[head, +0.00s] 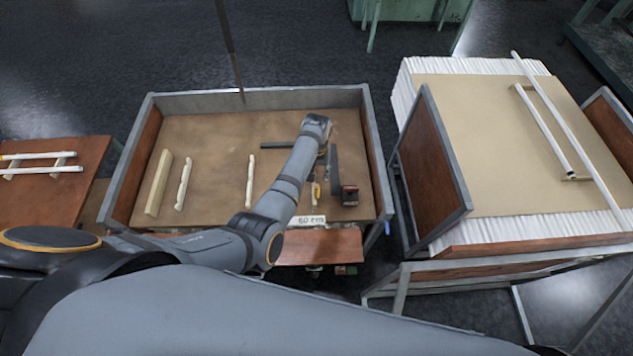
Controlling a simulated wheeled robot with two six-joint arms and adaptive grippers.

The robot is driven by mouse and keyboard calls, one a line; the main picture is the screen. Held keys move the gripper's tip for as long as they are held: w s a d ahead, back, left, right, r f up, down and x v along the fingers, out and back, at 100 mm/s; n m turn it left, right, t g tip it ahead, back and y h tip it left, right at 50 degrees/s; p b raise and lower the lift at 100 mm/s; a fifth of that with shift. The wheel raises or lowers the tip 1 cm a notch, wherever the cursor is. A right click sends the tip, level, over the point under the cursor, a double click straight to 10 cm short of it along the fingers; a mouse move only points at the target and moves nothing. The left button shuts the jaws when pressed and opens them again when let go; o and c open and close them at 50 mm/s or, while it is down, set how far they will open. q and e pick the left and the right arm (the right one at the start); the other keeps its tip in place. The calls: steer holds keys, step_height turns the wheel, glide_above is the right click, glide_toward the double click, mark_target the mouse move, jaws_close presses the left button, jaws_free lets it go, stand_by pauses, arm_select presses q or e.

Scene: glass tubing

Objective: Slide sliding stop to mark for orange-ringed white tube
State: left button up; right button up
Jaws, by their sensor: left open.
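My left arm reaches across the wooden work tray, and my left gripper (322,160) points down at its right part. The gripper is open, and its fingers are small and partly hidden by my arm. Beside it, to the right, are a dark upright bar (334,168) and a black and red block (349,194), which may be the sliding stop. My right gripper is not in view.
The tray (225,99) has raised walls. A wooden bar (158,183) and thin white supports (184,184) (250,181) stand in its left and middle, with bare board between them. A stack of white sheets (440,195) with long white tubes (560,125) on top stands at the right.

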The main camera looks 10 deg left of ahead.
mark_target(317, 185)
arm_select(q)
steer(key=shift+w+f+b, duration=0.1)
steer(key=shift+f+b, duration=0.25)
steer(key=shift+f, duration=0.3)
step_height(317, 185, down, 10)
steer(key=b, duration=0.9)
steer(key=shift+r, duration=0.2)
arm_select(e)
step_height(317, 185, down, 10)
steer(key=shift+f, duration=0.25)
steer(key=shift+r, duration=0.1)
arm_select(q)
steer(key=shift+r, duration=0.15)
steer(key=shift+c, duration=0.4)
jaws_close()
